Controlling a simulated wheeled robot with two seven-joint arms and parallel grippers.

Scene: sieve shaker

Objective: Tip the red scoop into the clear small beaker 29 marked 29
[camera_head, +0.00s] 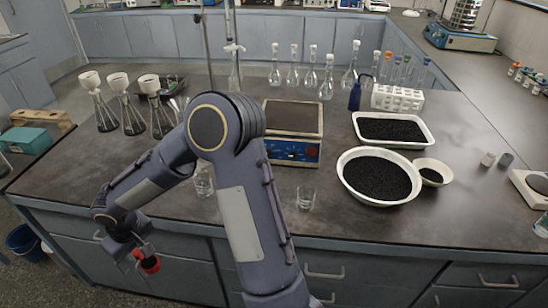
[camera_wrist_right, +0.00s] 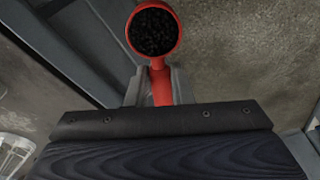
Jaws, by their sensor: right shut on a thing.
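My right gripper (camera_head: 138,254) is at the lower left in the head view, off the bench's front edge and over the floor. It is shut on the handle of the red scoop (camera_head: 150,265). In the wrist view the scoop (camera_wrist_right: 161,84) is held between the fingers (camera_wrist_right: 153,90), and its bowl is full of black granules (camera_wrist_right: 153,32). Two small clear beakers stand near the bench front: one (camera_head: 306,198) right of my arm, one (camera_head: 203,184) partly beside it. No marking 29 is readable on either. My left gripper is not in view.
A blue balance (camera_head: 292,152) stands mid-bench. A white bowl (camera_head: 347,184) and tray (camera_head: 428,144) of black granules are on the right. Flasks with funnels (camera_head: 130,118) stand at left, several flasks (camera_head: 327,84) behind. My right arm crosses the bench front. A blue bucket (camera_head: 24,240) is on the floor.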

